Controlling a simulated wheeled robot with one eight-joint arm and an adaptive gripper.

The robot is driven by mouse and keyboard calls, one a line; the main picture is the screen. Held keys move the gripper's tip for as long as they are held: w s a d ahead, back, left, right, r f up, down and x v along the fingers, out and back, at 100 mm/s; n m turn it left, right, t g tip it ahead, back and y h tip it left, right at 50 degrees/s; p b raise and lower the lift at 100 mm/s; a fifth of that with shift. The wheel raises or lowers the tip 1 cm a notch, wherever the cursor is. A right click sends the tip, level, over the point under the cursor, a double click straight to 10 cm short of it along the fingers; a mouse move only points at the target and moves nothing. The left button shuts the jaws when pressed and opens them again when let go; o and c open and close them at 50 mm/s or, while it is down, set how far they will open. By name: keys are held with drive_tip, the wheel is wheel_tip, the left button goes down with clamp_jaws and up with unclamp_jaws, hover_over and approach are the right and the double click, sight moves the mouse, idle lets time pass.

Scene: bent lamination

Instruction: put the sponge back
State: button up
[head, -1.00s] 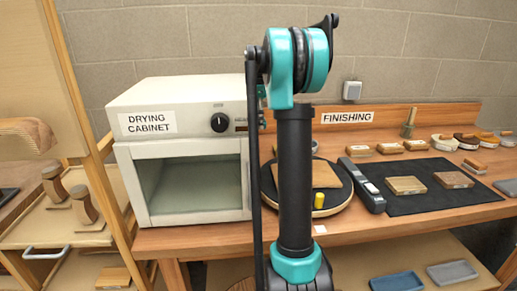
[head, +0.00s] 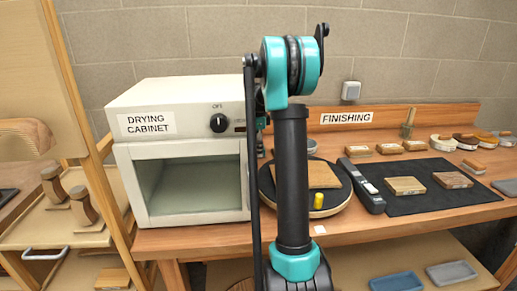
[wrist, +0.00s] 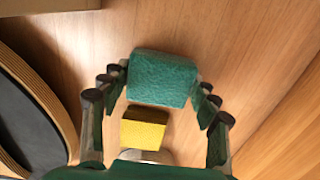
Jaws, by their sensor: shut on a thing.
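In the wrist view, a green block that looks like the sponge (wrist: 162,80) sits between the fingertips of my gripper (wrist: 165,84), which is shut on it. Bare wood shows around it; I cannot tell whether it touches the wood. A yellow block (wrist: 144,130) shows below it in the picture, by a pale rounded thing partly hidden by my gripper. I cannot tell whether the yellow block is separate from the green one.
A round dark-topped turntable (head: 338,199) holds a wooden board (head: 322,176) and a small yellow piece (head: 318,201). The drying cabinet (head: 190,225) stands left on the bench. A long dark tool (head: 370,192) and a black mat (head: 440,202) with wooden blocks lie right.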

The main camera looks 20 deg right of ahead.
drive_tip(key=o, duration=1.2)
drive_tip(key=shift+f, duration=0.1)
wheel_tip(320, 180, up, 12)
